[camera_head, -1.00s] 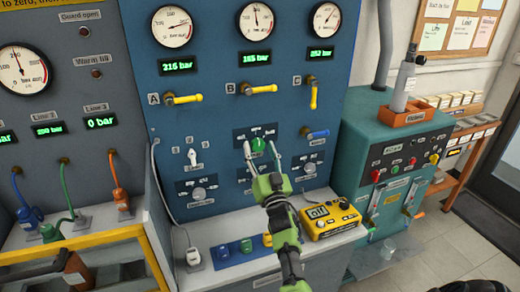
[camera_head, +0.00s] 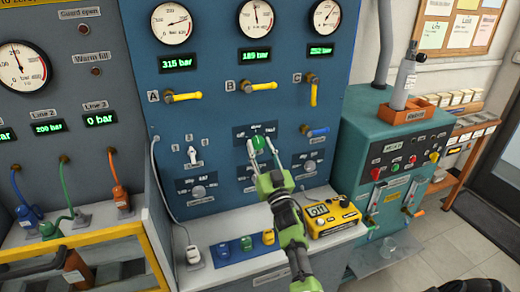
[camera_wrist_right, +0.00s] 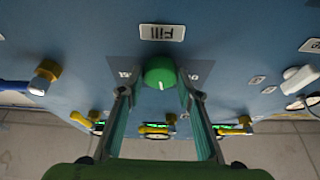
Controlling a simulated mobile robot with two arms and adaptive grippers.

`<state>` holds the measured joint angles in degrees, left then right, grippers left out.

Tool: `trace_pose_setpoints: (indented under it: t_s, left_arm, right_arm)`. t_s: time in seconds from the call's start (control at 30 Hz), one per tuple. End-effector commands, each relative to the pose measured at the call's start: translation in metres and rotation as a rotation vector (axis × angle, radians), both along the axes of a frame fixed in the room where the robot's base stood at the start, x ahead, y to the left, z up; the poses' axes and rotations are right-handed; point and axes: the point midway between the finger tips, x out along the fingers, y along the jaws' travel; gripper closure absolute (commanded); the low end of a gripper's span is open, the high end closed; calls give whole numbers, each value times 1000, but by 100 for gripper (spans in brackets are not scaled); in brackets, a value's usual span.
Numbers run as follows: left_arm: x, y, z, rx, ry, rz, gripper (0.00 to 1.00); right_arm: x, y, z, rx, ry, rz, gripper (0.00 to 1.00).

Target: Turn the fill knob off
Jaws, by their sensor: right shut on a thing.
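The green fill knob (camera_head: 258,145) sits on the blue panel under gauge B, below a row of small position labels. It also shows in the wrist view (camera_wrist_right: 159,72), close to an upside-down "Fill" plate (camera_wrist_right: 162,32). My right gripper (camera_head: 262,148) comes from below, with one finger on each side of the knob. In the wrist view the fingers of the right gripper (camera_wrist_right: 160,92) close on the knob's sides. The knob's pale pointer mark is small, and its exact setting is hard to read. My left gripper is not in view.
A yellow meter (camera_head: 330,217) stands on the grey ledge right of my arm. A blue lever (camera_head: 317,132) and several dials surround the knob. Yellow valve handles A (camera_head: 183,96), B (camera_head: 260,87) and C (camera_head: 313,94) are higher up. A teal bench (camera_head: 350,180) stands at right.

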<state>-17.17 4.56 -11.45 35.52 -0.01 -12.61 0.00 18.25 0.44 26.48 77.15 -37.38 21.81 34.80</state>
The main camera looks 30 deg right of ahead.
Motion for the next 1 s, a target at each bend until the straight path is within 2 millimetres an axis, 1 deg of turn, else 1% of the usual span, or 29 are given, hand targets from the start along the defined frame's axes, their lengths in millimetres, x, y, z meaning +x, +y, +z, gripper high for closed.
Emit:
trace_pose_setpoints:
  t_s: [0.27,0.6,0.8,1.0]
  left_arm:
    - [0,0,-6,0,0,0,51]
    - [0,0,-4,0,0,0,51]
    - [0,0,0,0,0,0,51]
    - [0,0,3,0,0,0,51]
  right_arm:
    - [-1,-2,-2,-245,62,0,89]
    - [-1,-3,-1,-552,135,2,89]
    - [-1,-4,0,-699,171,0,89]
    - [-1,-4,0,-803,196,1,89]
